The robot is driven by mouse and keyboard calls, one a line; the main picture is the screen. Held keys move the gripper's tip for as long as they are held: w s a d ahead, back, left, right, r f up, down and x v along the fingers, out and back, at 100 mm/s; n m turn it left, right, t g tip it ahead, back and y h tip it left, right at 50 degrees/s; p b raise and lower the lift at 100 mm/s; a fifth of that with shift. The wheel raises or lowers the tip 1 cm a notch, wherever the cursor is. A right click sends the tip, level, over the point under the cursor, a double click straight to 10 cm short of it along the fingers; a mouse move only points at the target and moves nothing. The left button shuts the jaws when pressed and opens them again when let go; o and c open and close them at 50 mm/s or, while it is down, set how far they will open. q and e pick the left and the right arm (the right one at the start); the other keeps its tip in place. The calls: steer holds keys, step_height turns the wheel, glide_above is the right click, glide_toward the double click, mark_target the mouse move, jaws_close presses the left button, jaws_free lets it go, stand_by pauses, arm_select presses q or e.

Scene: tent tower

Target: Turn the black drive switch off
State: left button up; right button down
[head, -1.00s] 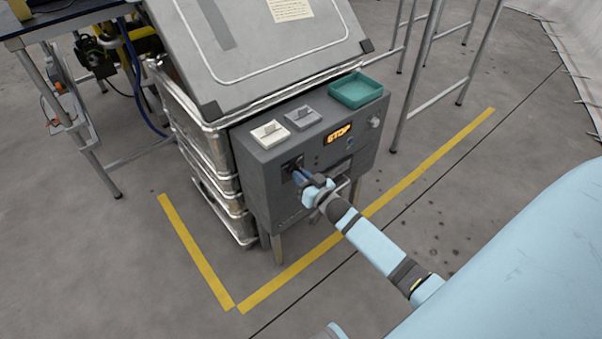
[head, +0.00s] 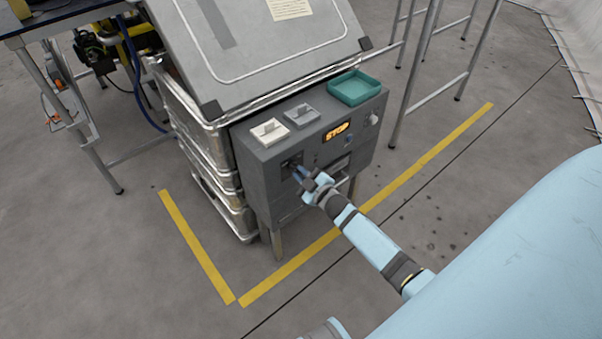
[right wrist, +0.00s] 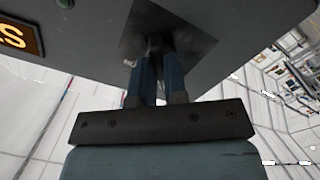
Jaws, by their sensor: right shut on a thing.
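The black drive switch (right wrist: 154,42) is on the front of a dark grey control box (head: 262,185), mostly hidden by my fingers. In the head view its dark recessed plate (head: 289,163) shows at the left of the front face. My right gripper (head: 297,172) reaches it from the front right. In the right wrist view my blue fingers (right wrist: 153,62) are close together around the switch, against the dark plate. The switch's exact angle cannot be told. My left gripper is not in view.
A white switch (head: 269,131), a grey switch (head: 302,115) and a teal tray (head: 355,89) are on top. Metal crates (head: 212,150) stand behind. Yellow floor tape (head: 290,272) runs in front, with a table (head: 75,22) left.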

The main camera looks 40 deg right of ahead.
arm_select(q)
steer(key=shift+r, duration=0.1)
arm_select(e)
steer(key=shift+n, duration=0.6)
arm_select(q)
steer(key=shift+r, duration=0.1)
arm_select(e)
steer(key=c, duration=1.2)
jaws_free()
steer(key=shift+o, duration=0.2)
steer(key=shift+s, duration=0.1)
arm_select(q)
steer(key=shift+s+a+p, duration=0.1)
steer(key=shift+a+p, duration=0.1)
steer(key=shift+p, duration=0.75)
arm_select(e)
steer(key=s+d, duration=0.1)
steer(key=s, duration=1.2)
steer(key=shift+s, duration=0.35)
steer(key=shift+d, duration=0.1)
